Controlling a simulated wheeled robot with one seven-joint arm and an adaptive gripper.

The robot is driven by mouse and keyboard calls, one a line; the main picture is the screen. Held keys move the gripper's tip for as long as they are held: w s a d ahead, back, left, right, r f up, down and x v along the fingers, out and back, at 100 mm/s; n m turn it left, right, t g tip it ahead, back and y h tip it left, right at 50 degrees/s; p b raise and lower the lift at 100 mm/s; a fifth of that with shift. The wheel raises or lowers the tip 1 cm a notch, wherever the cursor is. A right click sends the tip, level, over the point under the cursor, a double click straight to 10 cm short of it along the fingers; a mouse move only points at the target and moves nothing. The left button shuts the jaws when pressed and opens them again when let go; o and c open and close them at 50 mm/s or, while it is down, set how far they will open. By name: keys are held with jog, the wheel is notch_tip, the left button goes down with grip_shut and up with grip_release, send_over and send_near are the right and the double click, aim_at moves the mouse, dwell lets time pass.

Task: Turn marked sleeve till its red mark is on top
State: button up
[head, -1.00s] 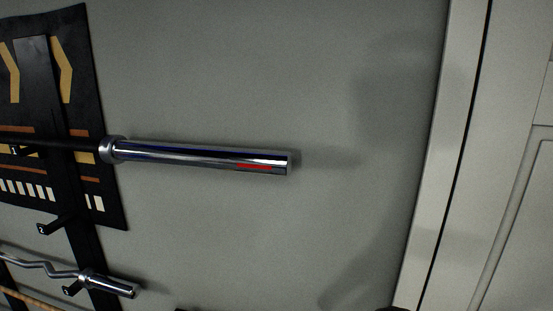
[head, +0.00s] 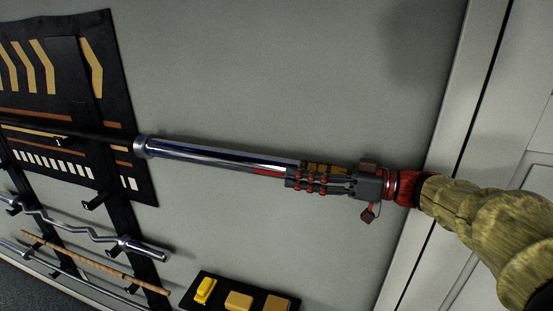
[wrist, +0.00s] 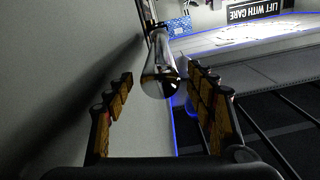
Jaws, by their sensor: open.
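The marked sleeve (head: 215,157) is a chrome bar end sticking out to the right from the wall rack in the head view. Its red mark (head: 267,172) is a short strip near the free end, on the lower part of the side facing the head camera. My gripper (head: 295,174) is at the free end, coming from the right, and its fingers hide the tip. In the wrist view the sleeve's round end (wrist: 160,83) shows between the two open fingers, with gaps on both sides. I cannot make out the red mark there.
A wavy curl bar (head: 95,236) and a wooden stick (head: 95,262) hang on the rack below. A black tray (head: 222,293) with yellow blocks sits at the lower middle. The grey wall (head: 290,70) is close behind the sleeve. A door frame (head: 440,120) is at right.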

aim_at(269, 167)
jog(key=shift+p+x, duration=0.6)
jog(key=shift+x, duration=3.35)
jog(key=shift+f, duration=0.1)
jog(key=shift+c, duration=1)
jog(key=c, duration=0.9)
jog(key=shift+c, duration=0.2)
jog(key=shift+m+b, duration=0.4)
jog(key=shift+b, duration=0.05)
